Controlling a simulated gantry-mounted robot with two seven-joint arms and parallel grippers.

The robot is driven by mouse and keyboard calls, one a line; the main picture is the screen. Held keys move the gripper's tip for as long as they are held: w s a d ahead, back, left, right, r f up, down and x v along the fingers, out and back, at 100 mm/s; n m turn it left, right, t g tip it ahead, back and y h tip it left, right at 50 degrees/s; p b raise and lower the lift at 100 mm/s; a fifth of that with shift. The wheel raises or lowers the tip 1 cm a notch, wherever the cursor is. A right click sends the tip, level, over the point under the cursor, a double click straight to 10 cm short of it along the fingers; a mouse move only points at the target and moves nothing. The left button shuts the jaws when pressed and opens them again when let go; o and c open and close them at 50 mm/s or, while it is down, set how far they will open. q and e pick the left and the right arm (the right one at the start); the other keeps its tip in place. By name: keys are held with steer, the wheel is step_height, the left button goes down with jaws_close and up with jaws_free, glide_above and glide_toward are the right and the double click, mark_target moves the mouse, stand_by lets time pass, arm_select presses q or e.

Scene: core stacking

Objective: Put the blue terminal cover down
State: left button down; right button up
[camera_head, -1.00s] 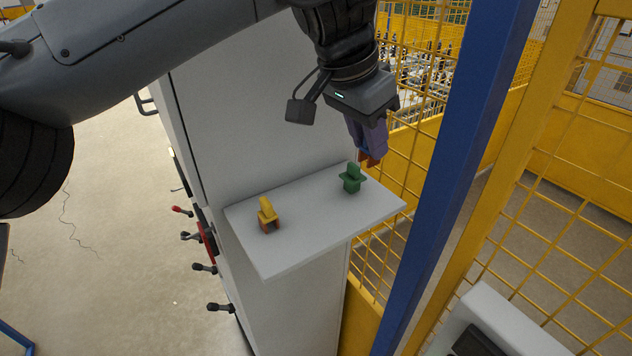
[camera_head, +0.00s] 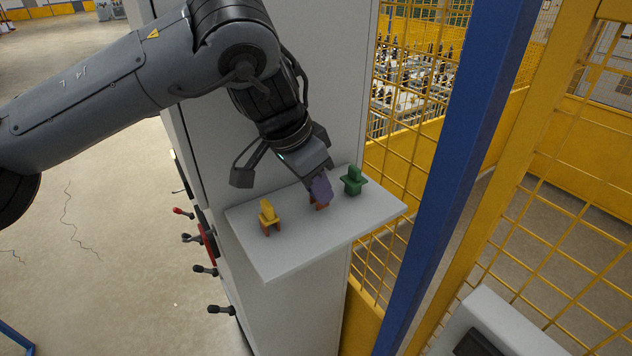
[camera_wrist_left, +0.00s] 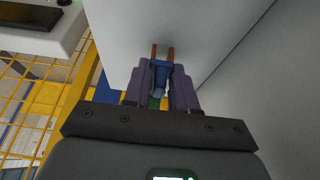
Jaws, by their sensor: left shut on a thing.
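My left gripper (camera_head: 319,191) is over the white shelf (camera_head: 290,258), between a yellow cover (camera_head: 267,212) and a green cover (camera_head: 352,181). Its purple fingers are shut on the blue terminal cover (camera_wrist_left: 160,77), which shows between them in the left wrist view. Two orange-brown legs of the cover point away from the fingers. In the head view the fingers hide the blue part; only orange-brown legs show below them, at or just above the shelf. I cannot tell if they touch it. My right gripper is not in view.
The shelf juts from a tall white cabinet (camera_head: 305,300) with several levers on its left side. A blue post (camera_head: 440,180) and yellow mesh fence stand to the right. The front of the shelf is clear.

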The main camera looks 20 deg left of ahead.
arm_select(q)
steer(key=shift+f, duration=0.25)
steer(key=c, duration=0.9)
jaws_free()
steer(key=v, duration=1.2)
steer(key=shift+r, duration=0.15)
